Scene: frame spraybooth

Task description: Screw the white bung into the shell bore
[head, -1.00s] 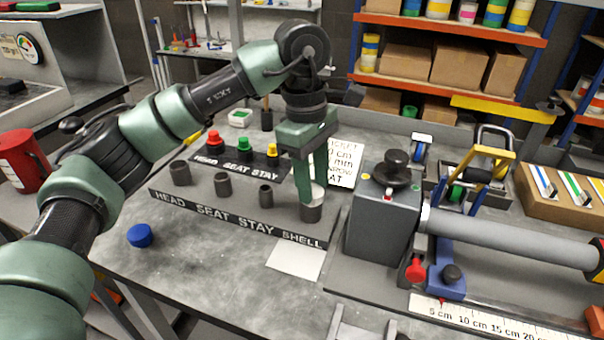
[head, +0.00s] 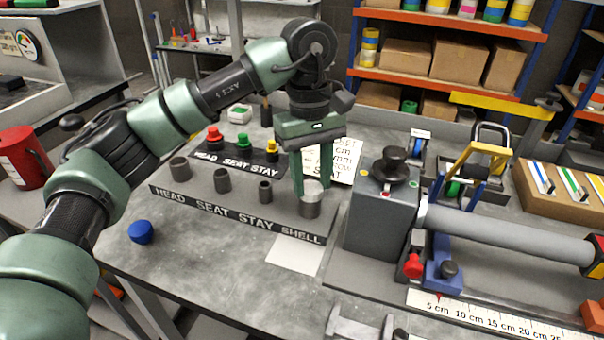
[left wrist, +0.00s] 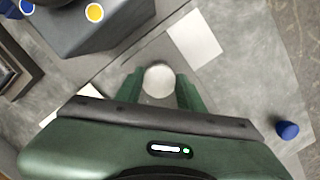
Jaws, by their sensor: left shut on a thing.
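The white bung (head: 311,188) sits between the fingers of my left gripper (head: 311,182), at the mouth of the grey shell bore (head: 310,208). The bore is the rightmost upright cylinder on the labelled block, above the word SHELL. In the left wrist view, the bung's round white top (left wrist: 159,80) shows between the two green fingers of my left gripper (left wrist: 160,88). The gripper is shut on the bung and points down. How deep the bung sits in the bore cannot be told. My right gripper is not in view.
A board with red, green and yellow knobs (head: 243,142) lies behind. A grey box with a black knob (head: 380,215) stands close right. A blue cap (head: 141,232) lies front left.

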